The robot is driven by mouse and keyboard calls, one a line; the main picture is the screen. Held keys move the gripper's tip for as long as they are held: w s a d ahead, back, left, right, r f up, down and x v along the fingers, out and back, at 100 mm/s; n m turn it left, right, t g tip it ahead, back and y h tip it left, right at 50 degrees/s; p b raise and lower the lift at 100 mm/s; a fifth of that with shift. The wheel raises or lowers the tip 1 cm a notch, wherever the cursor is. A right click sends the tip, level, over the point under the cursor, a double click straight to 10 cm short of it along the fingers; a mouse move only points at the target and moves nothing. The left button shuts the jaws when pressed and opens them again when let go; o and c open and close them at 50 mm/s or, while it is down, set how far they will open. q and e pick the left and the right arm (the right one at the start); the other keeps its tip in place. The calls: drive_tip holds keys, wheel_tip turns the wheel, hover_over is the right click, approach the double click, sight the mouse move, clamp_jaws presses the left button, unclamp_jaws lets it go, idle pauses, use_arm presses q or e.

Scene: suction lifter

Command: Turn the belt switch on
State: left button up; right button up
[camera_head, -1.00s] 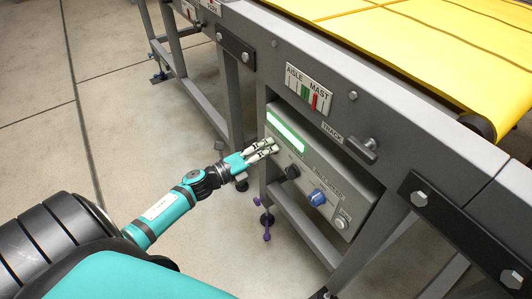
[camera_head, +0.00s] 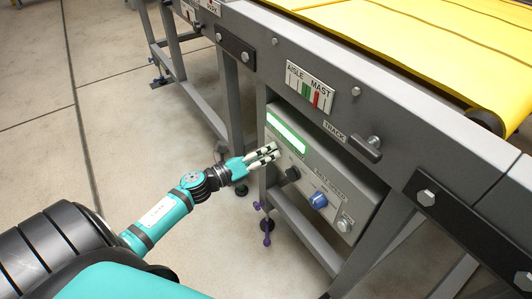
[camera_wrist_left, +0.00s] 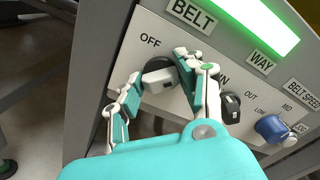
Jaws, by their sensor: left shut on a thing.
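The belt switch (camera_wrist_left: 158,80) is a knob with a pale handle on a dark base, set under the BELT label on the grey control panel (camera_head: 335,187). OFF is printed at its upper left, and ON is partly covered by a finger. My left gripper (camera_head: 272,152) is at the panel's left end, below the lit green display. In the left wrist view my left gripper (camera_wrist_left: 157,73) has one finger on each side of the knob and is shut on it. The knob is hidden by the fingers in the head view. My right gripper is not in view.
Right of the belt switch are a black WAY knob (camera_head: 292,174), a blue belt speed knob (camera_head: 318,200) and a pale button (camera_head: 344,224). A TRACK handle (camera_head: 366,148) sticks out above the panel. A yellow belt (camera_head: 430,50) runs on top. Open floor lies left.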

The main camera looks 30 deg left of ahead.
use_arm(q)
drive_tip(key=o, duration=1.1)
drive_tip(key=shift+o, duration=0.2)
drive_tip(key=v, duration=1.2)
